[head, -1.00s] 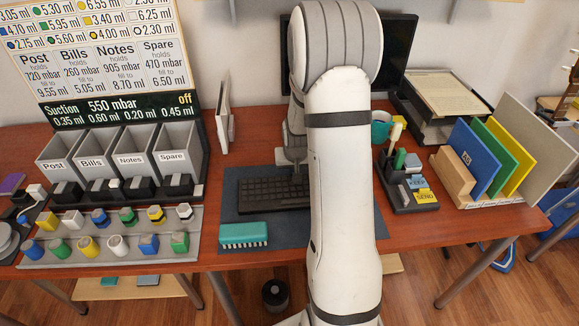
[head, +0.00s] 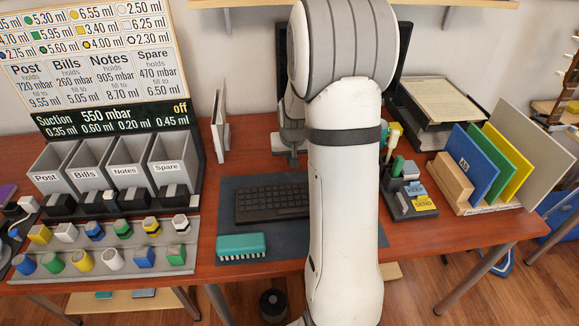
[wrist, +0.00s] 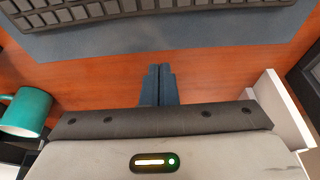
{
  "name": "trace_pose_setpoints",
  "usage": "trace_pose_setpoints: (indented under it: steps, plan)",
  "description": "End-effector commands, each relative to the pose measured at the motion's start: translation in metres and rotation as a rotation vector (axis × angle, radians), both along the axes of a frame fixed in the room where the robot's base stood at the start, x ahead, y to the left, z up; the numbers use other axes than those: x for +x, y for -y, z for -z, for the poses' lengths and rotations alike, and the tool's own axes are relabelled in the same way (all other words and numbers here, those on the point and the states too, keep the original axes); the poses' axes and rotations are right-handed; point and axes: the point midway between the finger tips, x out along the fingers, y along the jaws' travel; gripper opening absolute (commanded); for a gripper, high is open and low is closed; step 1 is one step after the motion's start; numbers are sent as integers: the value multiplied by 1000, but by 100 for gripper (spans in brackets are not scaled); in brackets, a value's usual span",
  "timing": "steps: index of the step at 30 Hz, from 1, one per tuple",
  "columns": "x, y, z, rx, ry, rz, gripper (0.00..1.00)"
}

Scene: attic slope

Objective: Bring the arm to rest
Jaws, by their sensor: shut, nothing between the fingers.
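My gripper (wrist: 158,72) is shut and empty. In the wrist view its two dark fingers are together over bare red-brown desk, a little apart from the edge of the dark blue desk mat (wrist: 200,38). In the head view my gripper (head: 292,160) shows small, pointing down behind the keyboard (head: 270,204). My large white arm stands in front of it and hides part of the keyboard, the mat (head: 285,245) and the dark monitor (head: 402,50).
A teal mug (wrist: 27,112) stands near my gripper. A thin white upright panel (head: 219,125) stands left of it. Labelled bins (head: 60,160) and coloured blocks fill the left. A teal brush (head: 241,246), stamp holder (head: 408,198), paper tray (head: 435,100) and coloured folders (head: 478,165) are around.

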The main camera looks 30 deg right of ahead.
Motion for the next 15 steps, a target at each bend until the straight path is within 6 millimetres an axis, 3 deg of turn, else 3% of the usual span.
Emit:
trace_pose_setpoints:
  steps: [3,15]
  plan:
    - [-5,-2,-16,-1,2,-1,0]
    - [-14,-12,-37,0,0,-14,0]
